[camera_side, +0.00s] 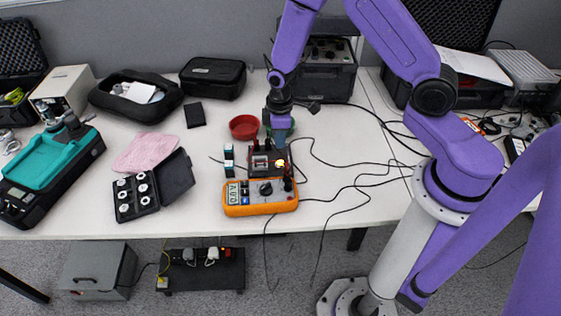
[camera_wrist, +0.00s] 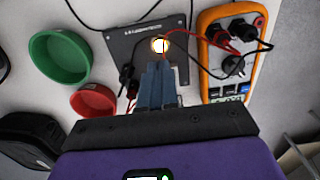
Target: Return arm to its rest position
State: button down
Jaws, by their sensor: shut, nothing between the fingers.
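Whether the fingertips touch that part I cannot tell. In the side view my purple arm reaches in from the right, and the gripper (camera_side: 279,143) points down over the dark device (camera_side: 260,171). An orange multimeter (camera_side: 260,197) lies in front of the device in the side view. It also shows at the right of the wrist view (camera_wrist: 205,50), with red and black leads plugged in.
A red bowl (camera_side: 243,127) and a green bowl (camera_wrist: 58,57) stand close to the device. Black cables (camera_side: 350,160) run loosely across the white table. An open case of round weights (camera_side: 137,196), a pink cloth (camera_side: 145,151) and a teal machine (camera_side: 48,162) lie left. Bare table (camera_side: 345,205) shows at right.

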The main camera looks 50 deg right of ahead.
jog(key=s+a+r+n, duration=0.2)
jog(key=s+a+r, duration=0.4)
jog(key=s+r, duration=0.55)
jog(key=s+d+r, duration=0.2)
jog(key=s+r, duration=0.3)
jog(key=s, duration=0.2)
jog(key=s+d+r+n, duration=0.1)
jog(key=s+r, duration=0.3)
jog(key=s, duration=0.4)
jog(key=shift+d+r+n, duration=0.3)
jog(key=shift+d+r, duration=0.05)
